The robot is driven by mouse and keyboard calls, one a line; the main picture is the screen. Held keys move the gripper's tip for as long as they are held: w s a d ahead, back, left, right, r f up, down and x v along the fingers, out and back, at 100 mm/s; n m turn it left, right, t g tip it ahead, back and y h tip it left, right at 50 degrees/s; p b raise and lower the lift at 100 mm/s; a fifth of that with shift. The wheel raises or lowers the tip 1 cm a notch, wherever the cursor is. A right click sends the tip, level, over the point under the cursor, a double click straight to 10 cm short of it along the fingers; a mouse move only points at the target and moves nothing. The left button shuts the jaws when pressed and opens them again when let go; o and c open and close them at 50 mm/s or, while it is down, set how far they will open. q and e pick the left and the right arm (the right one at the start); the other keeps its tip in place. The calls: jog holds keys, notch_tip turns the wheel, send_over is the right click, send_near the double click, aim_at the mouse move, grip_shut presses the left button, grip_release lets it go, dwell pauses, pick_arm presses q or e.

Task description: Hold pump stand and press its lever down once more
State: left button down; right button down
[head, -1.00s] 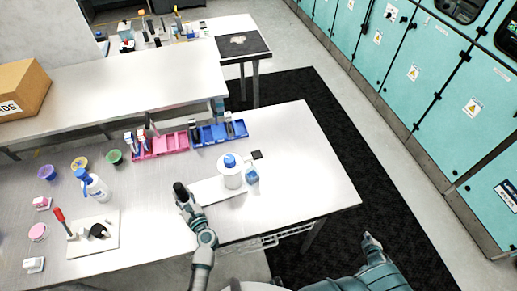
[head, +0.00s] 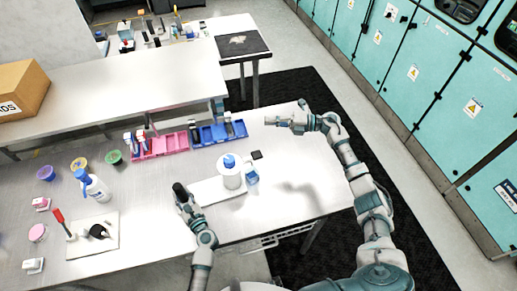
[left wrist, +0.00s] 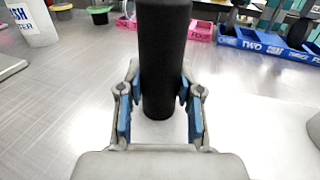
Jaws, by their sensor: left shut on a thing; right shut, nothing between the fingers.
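The pump stand has a white base plate (head: 207,193), a white round body (head: 231,178) with a blue top (head: 229,160), and a black upright post (head: 179,189) at its left end. A small black pad (head: 257,155) shows behind the body at right; I cannot tell whether it is the lever's end. My left gripper (head: 184,203) is shut on the black post, which also stands between its blue-padded fingers in the left wrist view (left wrist: 163,60). My right gripper (head: 271,120) is shut and empty, raised to the right of and beyond the pump body, apart from it.
A blue item (head: 252,177) sits beside the pump body. Pink (head: 164,146) and blue (head: 215,133) bins stand behind. A wash bottle (head: 96,188), several small cups and a plate with a red-handled tool (head: 92,241) are at left. The table's right side is clear.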

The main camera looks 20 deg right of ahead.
pick_arm(q)
jog(key=shift+a+f, duration=0.1)
pick_arm(e)
jog(key=s+a+r+n+g+h, duration=0.2)
jog(key=a+n+g+h, duration=0.15)
jog(key=a, duration=0.25)
jog(key=s+a+r+n+g+h, duration=0.2)
jog(key=s+a+g, duration=0.15)
jog(key=a, duration=0.25)
notch_tip(320, 180, up, 4)
jog(key=m+h, duration=0.2)
jog(key=h, duration=0.9)
send_over(258, 154)
jog(key=shift+r+t, duration=0.2)
jog(key=shift+t, duration=0.1)
pick_arm(q)
jog(key=shift+s, duration=0.1)
pick_arm(e)
notch_tip(258, 154, down, 14)
jog(key=shift+f, duration=0.1)
